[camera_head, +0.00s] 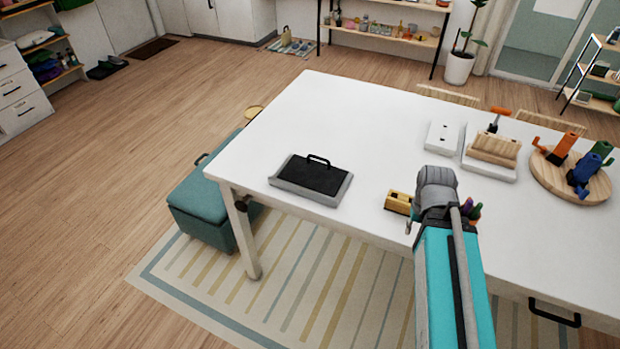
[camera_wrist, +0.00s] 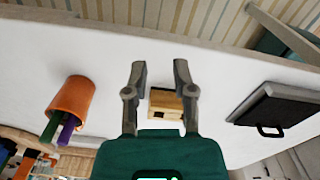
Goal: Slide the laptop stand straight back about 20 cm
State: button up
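The laptop stand is a black sloped board with a grey base and a black handle (camera_head: 312,178). It lies near the front edge at the left end of the white table (camera_head: 350,110). In the wrist view the stand (camera_wrist: 272,110) is at the right, clear of the fingers. My gripper (camera_wrist: 159,72) is open over the table, with nothing held between its fingers. In the head view my arm hides the fingers, and the arm's end is to the right of the stand, well apart from it.
A small yellow-brown block (camera_head: 398,202) lies between the stand and my arm. An orange cup with markers (camera_wrist: 70,100) is at the wrist view's left. A white box (camera_head: 443,137), wooden pieces (camera_head: 494,150) and a round board (camera_head: 570,184) are farther right. Behind the stand the table is bare.

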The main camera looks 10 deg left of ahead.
jog(key=shift+c, duration=0.2)
jog(key=shift+w+a, duration=0.15)
grip_shut()
jog(key=w+a+m, duration=0.1)
jog(key=w+a, duration=0.2)
jog(key=a, duration=0.9)
jog(key=w+a, duration=0.3)
jog(key=a, duration=0.9)
jog(key=w+a+m, duration=0.1)
jog(key=w+a, duration=0.3)
jog(key=a, duration=0.8)
jog(key=shift+r+m+p, duration=0.3)
jog(key=shift+r+p, duration=0.05)
jog(key=shift+p, duration=0.05)
